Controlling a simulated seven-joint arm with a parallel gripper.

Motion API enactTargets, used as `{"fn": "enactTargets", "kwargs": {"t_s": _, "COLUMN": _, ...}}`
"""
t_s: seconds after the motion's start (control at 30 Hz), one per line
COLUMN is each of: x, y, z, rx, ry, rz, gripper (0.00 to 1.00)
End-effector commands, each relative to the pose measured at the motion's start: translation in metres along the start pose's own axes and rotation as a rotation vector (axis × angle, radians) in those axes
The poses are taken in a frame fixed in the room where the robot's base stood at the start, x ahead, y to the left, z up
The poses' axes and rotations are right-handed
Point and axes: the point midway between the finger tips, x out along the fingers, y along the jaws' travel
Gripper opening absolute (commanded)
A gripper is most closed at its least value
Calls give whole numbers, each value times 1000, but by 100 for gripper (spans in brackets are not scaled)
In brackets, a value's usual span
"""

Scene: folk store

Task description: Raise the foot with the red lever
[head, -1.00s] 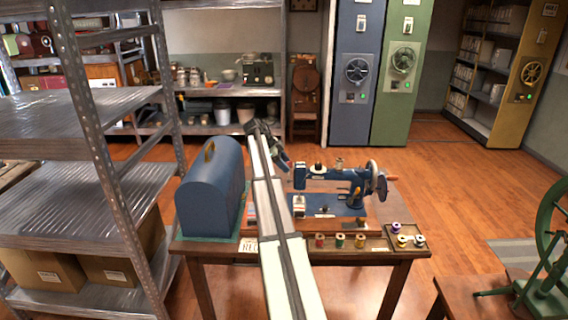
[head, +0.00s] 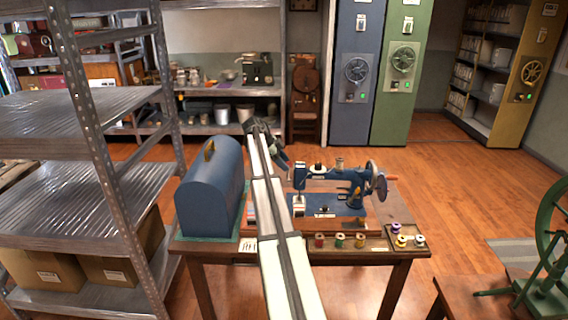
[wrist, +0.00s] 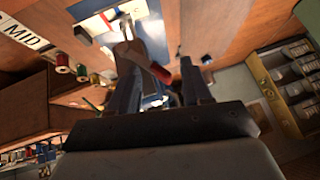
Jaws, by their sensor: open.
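The blue sewing machine (head: 345,190) stands on a wooden table, its needle end to the left and its handwheel (head: 376,181) to the right. My gripper (head: 288,168) is just left of the needle end, pointing down and right. In the wrist view my gripper (wrist: 158,72) is open, with its two dark fingers apart. A small red-tipped lever (wrist: 160,73) shows between the fingers, close to them; I cannot tell whether they touch it. The lever does not show clearly in the head view. The foot is too small and covered to make out.
A blue domed case (head: 210,188) stands left of the machine, close to my arm. Several thread spools (head: 340,241) line the table's front edge, with more in a small tray (head: 391,232) at the right. A metal shelf (head: 85,190) stands at the left.

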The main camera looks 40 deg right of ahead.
Motion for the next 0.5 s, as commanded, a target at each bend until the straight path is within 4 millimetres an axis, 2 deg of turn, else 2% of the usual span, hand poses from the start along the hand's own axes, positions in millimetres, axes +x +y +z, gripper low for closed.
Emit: {"fn": "enactTargets", "kwargs": {"t_s": 0.5, "x": -34, "y": 0, "z": 0, "rx": 0, "ry": 0, "rz": -1, "gripper": 49}}
